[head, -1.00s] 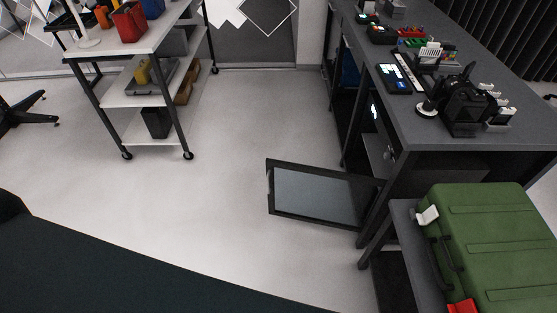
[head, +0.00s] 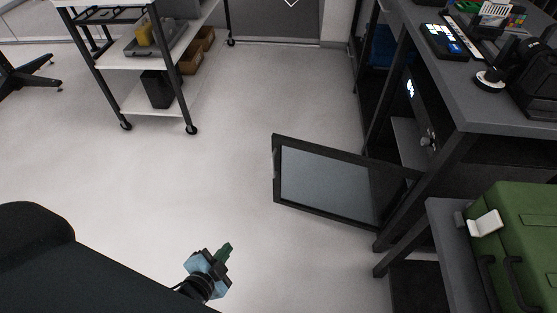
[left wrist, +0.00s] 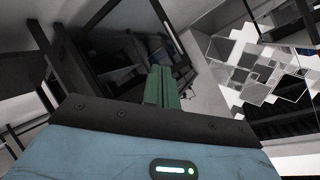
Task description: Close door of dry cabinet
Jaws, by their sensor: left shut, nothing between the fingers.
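The dry cabinet door (head: 328,184) is a grey glass pane in a black frame. It stands wide open in the head view, swung out to the left over the floor. The dry cabinet (head: 424,128) is dark and sits under the grey workbench, partly hidden by the bench leg. My left gripper (head: 226,249) is shut and empty, in front of the door and left of it, clearly apart. Its green fingers (left wrist: 162,88) lie together in the left wrist view. A dark glossy panel behind them may be the door; I cannot tell. My right gripper is not in view.
A green case (head: 520,235) rests on a low grey stand (head: 448,225) at right, near the door's hinge side. A wheeled cart (head: 130,100) stands at the upper left. The pale floor (head: 200,190) between cart and door is clear.

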